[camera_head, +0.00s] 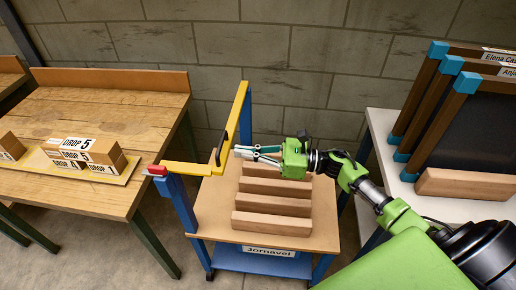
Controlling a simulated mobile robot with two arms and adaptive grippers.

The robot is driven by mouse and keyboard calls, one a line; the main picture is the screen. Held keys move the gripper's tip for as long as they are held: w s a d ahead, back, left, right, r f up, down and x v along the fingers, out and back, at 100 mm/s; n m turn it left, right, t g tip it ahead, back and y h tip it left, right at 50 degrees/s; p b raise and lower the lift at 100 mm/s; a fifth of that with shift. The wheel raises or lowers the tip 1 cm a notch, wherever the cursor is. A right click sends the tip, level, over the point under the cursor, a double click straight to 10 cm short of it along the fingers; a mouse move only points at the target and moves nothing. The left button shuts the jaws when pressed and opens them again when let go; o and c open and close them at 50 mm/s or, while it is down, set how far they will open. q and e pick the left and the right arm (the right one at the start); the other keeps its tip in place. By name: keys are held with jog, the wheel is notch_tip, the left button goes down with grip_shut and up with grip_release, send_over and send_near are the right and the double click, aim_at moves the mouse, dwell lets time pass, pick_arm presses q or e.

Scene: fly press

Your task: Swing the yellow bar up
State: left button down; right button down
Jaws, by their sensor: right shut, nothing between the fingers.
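The yellow bar (235,114) runs along the left side of a blue-framed trolley, from the top of the rear blue post (245,120) toward the front. A black handle (222,149) sits on it near its lower end. A second yellow piece (188,168) runs left from there to a red block (156,170) by the front blue post (180,202). My right gripper (242,151) comes in from the right, shut and empty. In the picture its fingertips lie just right of the handle; I cannot tell whether they touch. My left gripper is not in view.
Several wooden blocks (270,224) lie on the trolley board (212,216), below my right gripper. A wooden table (112,109) with labelled blocks (97,150) stands left. Framed boards (428,100) stand on a white table (385,133) at right. A block wall is behind.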

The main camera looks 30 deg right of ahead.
jog(key=shift+p+x, duration=0.35)
jog(key=shift+x, duration=1.25)
